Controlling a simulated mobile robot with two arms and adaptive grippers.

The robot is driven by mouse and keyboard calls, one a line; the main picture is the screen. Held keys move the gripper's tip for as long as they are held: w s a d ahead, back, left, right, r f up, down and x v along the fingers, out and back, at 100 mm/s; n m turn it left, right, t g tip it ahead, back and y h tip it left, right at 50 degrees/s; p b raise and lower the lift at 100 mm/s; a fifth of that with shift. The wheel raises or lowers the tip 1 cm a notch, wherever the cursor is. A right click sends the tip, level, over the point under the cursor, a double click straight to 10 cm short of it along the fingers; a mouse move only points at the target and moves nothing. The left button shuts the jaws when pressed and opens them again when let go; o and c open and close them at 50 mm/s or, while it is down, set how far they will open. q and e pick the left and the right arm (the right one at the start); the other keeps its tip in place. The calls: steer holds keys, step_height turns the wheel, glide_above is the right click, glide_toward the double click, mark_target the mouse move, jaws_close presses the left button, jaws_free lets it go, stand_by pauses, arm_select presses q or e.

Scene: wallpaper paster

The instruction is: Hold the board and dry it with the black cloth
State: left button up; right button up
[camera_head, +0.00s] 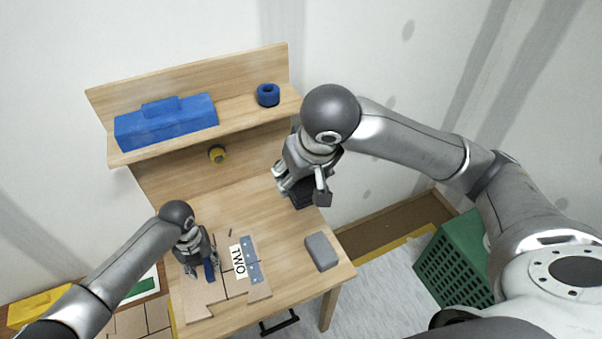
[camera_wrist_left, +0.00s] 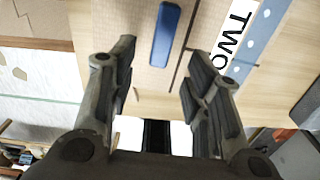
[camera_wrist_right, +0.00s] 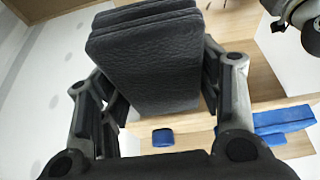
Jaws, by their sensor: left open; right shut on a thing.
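A tan board (camera_head: 205,294) with dark lines lies on the left front of the wooden table. A blue handle-like piece (camera_head: 209,269) sits on it, and a white "TWO" label (camera_head: 237,262) and a grey-blue strip lie along its right side. My left gripper (camera_head: 203,274) is open over the board at the blue piece. In the left wrist view the blue piece (camera_wrist_left: 166,33) shows between and beyond the open fingers. My right gripper (camera_head: 303,192) is shut on the folded black cloth (camera_wrist_right: 150,62), at the table's right back edge; the head view shows the cloth partly hidden.
A grey block (camera_head: 321,251) lies on the table's right front. The back shelf (camera_head: 240,112) carries a blue box (camera_head: 165,124) and a blue ring (camera_head: 268,94). A yellow knob (camera_head: 217,154) is on the back panel. A green crate (camera_head: 455,262) stands on the floor at right. The table's middle is clear.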

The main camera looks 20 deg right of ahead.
mark_target(208, 272)
arm_select(q)
step_height(208, 272, down, 6)
steer(key=b, duration=0.4)
jaws_close()
stand_by(0.4)
jaws_free()
